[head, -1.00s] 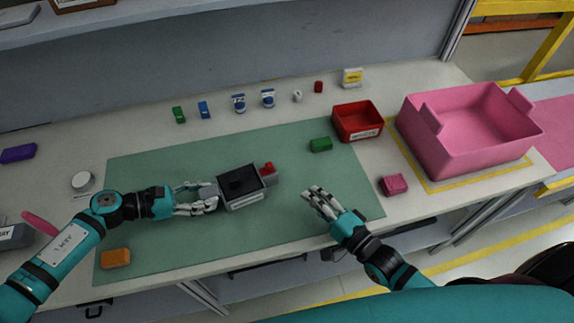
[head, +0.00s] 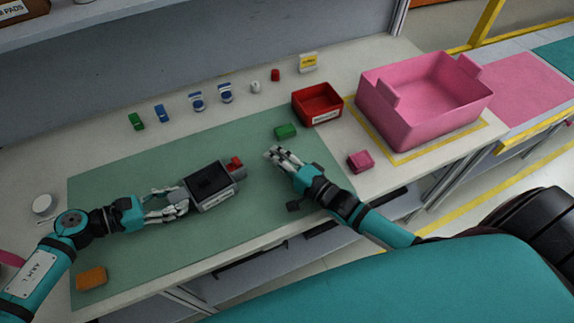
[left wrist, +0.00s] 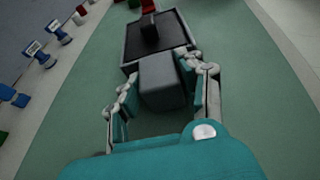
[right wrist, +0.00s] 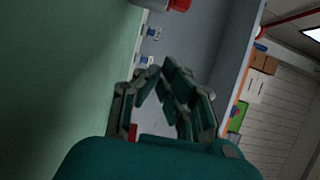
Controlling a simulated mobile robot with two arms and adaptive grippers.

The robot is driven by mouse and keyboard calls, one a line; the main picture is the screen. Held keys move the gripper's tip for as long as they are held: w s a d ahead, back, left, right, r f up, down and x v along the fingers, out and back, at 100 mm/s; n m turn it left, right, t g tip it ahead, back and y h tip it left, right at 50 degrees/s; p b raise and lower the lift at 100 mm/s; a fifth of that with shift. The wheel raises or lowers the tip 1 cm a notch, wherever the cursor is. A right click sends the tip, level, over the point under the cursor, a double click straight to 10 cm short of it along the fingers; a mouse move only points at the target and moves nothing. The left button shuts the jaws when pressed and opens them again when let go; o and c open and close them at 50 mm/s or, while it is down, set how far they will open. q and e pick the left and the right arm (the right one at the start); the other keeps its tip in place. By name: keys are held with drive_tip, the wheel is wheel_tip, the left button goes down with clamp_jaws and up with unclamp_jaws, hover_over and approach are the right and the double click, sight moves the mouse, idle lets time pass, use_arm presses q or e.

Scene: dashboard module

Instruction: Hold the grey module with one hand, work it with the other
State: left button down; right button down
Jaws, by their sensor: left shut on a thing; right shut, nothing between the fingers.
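The grey module (head: 212,192) has a dark recessed top and a red part (head: 236,162) at its right end. It rests on or just above the green mat; I cannot tell which. My left gripper (head: 182,198) is shut on the module's left end. In the left wrist view a grey block of the module (left wrist: 163,84) sits between the two fingers, and a dark knob (left wrist: 149,30) stands on the top. My right gripper (head: 270,154) is shut and empty, right of the red part and apart from it. The right wrist view shows its fingers (right wrist: 160,72) without the module between them.
A green block (head: 286,131) lies just beyond my right gripper. A red bin (head: 318,118), pink block (head: 360,161) and large pink crate (head: 425,120) stand to the right. An orange block (head: 91,279) lies front left. Several small items line the back. The mat (head: 130,170) is mostly clear.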

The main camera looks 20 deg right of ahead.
sight(234, 163)
drive_tip(key=x, duration=0.3)
drive_tip(key=shift+a, duration=0.35)
drive_tip(key=shift+s+a, duration=0.25)
drive_tip(key=shift+a, duration=0.85)
drive_tip(key=shift+s+a, duration=0.1)
drive_tip(key=shift+a, duration=0.45)
